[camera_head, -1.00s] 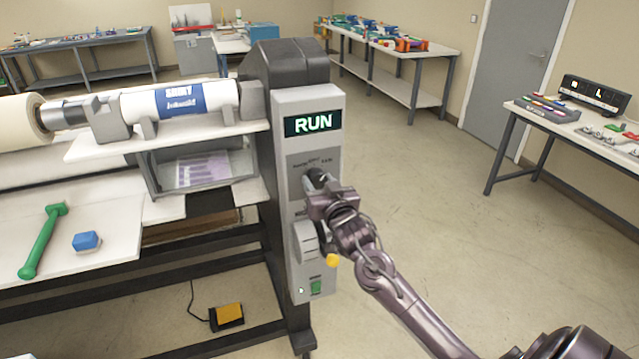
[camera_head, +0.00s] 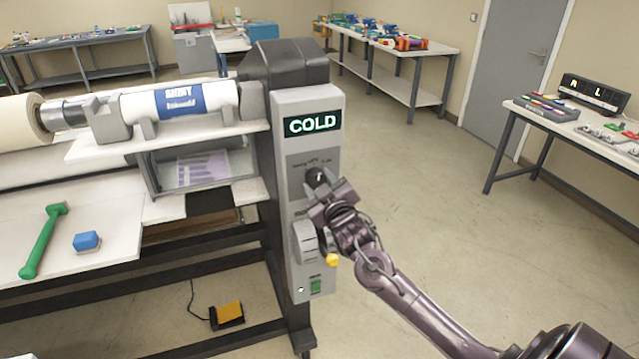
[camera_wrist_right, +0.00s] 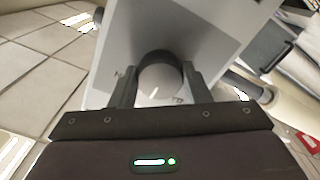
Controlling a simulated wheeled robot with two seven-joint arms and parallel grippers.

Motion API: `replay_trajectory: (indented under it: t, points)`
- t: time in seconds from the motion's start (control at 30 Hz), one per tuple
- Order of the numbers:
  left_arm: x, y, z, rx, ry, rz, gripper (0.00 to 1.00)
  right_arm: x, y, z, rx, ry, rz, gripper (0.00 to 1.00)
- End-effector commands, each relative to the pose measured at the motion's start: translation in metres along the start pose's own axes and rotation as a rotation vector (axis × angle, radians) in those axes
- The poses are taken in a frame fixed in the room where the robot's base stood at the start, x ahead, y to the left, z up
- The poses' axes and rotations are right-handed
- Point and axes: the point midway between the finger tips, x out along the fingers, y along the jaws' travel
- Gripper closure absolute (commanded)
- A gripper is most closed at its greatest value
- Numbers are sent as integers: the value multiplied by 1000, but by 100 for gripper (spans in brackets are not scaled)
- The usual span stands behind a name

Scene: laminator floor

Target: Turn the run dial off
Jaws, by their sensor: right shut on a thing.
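The grey control panel (camera_head: 296,262) stands on the end of the laminator, and its display (camera_head: 313,123) reads COLD. The black run dial (camera_head: 317,177) sits below the display. My right gripper (camera_head: 322,190) is at the dial, its fingers on either side of it. In the right wrist view the dark round dial (camera_wrist_right: 160,72) is between the two fingers of my right gripper (camera_wrist_right: 158,84), with a pale mark on its face. The dial's lettering is too small to read surely. My left gripper is not in view.
A second, grey knob (camera_head: 305,240), a yellow button (camera_head: 333,260) and a green switch (camera_head: 316,286) are lower on the panel. A green tool (camera_head: 43,240) and a blue block (camera_head: 87,241) lie on the white table at left. The floor to the right is open.

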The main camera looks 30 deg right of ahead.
Motion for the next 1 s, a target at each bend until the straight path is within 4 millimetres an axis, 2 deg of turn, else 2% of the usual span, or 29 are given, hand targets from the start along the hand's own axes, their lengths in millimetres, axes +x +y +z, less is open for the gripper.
replay_trajectory:
  t: [0.57, 0.6, 0.73, 1.0]
  points:
    - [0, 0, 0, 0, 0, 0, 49, 0, -1, 1, -33, -1, -1, 80]
    - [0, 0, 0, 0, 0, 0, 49, 0, -1, 1, -33, -1, -2, 52]
    - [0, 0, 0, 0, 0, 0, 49, 0, 0, 1, -33, -1, -1, 35]
    - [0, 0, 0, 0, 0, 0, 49, -1, 0, 0, -32, 0, -1, 35]
